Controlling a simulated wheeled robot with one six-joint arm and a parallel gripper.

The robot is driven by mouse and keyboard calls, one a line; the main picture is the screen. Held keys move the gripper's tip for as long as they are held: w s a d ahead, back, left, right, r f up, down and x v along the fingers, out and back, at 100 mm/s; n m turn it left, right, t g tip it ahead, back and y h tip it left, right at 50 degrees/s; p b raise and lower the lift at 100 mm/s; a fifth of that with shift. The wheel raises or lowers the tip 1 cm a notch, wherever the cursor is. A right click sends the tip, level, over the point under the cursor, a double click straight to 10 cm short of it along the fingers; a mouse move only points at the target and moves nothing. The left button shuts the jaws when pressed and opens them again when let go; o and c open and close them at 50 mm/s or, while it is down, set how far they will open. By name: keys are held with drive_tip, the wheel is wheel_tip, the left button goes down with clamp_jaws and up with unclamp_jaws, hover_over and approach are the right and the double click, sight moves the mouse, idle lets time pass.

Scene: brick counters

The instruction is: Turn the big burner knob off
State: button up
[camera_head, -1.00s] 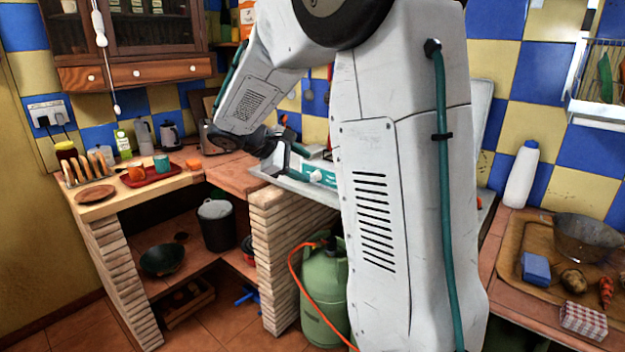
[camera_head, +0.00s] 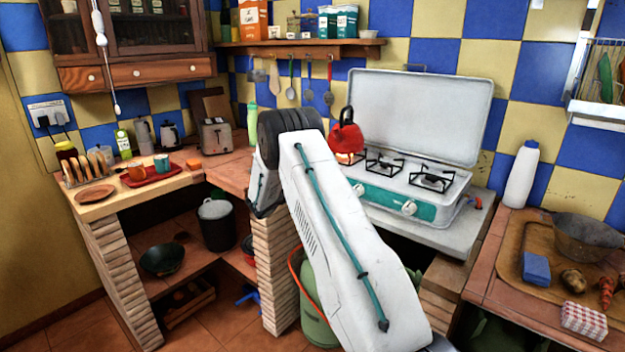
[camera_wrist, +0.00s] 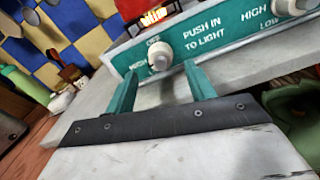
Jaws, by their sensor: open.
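The white camping stove (camera_head: 470,200) has a teal front panel with white knobs. The left-hand burner is lit, with an orange flame (camera_head: 345,157) under a red kettle (camera_head: 346,135). In the wrist view a flame (camera_wrist: 153,16) also shows behind the panel. A white knob (camera_wrist: 160,55) lies just ahead of my gripper (camera_wrist: 160,82), whose two teal fingers are apart and empty. A second knob (camera_wrist: 292,5) is farther right. The head view shows knobs (camera_head: 409,207) on the panel, but my arm hides my gripper there. I cannot tell from labels which knob is the big burner's.
A green gas bottle (camera_head: 318,310) with an orange hose stands below the stove. A toaster (camera_head: 217,136) is on the counter to the left. A white bottle (camera_head: 521,175) and a tray (camera_head: 512,240) are to the right. The raised stove lid (camera_head: 420,110) stands behind the burners.

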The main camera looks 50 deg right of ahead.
drive_tip(key=d, duration=0.5)
drive_tip(key=shift+w+d, duration=0.15)
drive_tip(key=shift+w, duration=0.05)
drive_tip(key=c, duration=1)
